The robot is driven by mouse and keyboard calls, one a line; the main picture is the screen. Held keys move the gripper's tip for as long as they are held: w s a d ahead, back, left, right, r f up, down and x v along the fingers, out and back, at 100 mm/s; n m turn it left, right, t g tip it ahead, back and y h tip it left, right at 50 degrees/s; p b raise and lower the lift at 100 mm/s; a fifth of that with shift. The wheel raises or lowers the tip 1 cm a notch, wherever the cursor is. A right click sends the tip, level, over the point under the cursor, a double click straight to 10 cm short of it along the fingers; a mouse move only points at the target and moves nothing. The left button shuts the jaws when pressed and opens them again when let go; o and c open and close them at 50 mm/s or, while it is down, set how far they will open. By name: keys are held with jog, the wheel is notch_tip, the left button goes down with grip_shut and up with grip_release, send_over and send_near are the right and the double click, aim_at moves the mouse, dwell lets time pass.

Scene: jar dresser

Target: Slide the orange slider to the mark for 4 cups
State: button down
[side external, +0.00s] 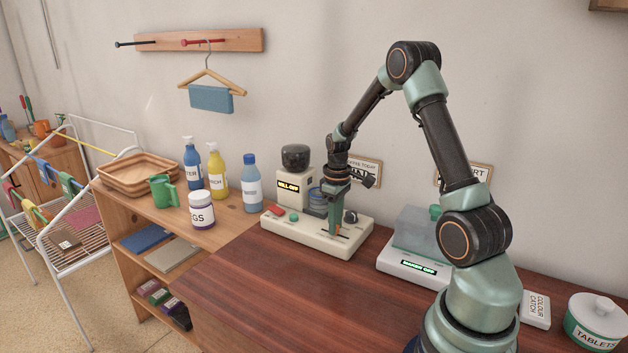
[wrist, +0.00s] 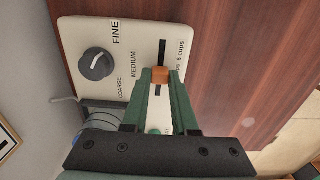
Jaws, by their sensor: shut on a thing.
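The orange slider (wrist: 161,78) sits in a dark slot (wrist: 162,48) on the cream panel of the coffee mill (side external: 289,236). My gripper (wrist: 160,71) is shut on the slider, with one green finger on each side. Beside the slot, the print "6 cups" (wrist: 181,52) is readable. The other cup marks are partly hidden by my finger, so I cannot tell the exact mark at the slider. In the side external view my gripper (side external: 337,224) reaches down to the front right of the mill. The mill's display (side external: 288,186) reads "MILL OFF".
A dark grind knob (wrist: 96,64) with FINE, MEDIUM and COARSE stands beside the slot. A scale (side external: 405,264) with a clear cover is right of the mill. A blue bottle (side external: 251,187) stands left of it. The wooden top (side external: 270,300) in front is clear.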

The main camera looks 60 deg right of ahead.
jog(key=c, duration=0.7)
grip_release()
jog(key=shift+r, duration=0.1)
notch_tip(320, 180, up, 12)
jog(key=s+a+r+t, duration=0.2)
jog(key=a, duration=0.6)
jog(key=s+a+r+t, duration=0.1)
jog(key=s+a+r, duration=0.2)
jog(key=a, duration=0.5)
jog(key=s+a+r+t, duration=0.2)
jog(key=a, duration=0.6)
jog(key=shift+s+a+r+t, duration=0.15)
jog(key=shift+r+t, duration=0.05)
jog(key=shift+t, duration=0.1)
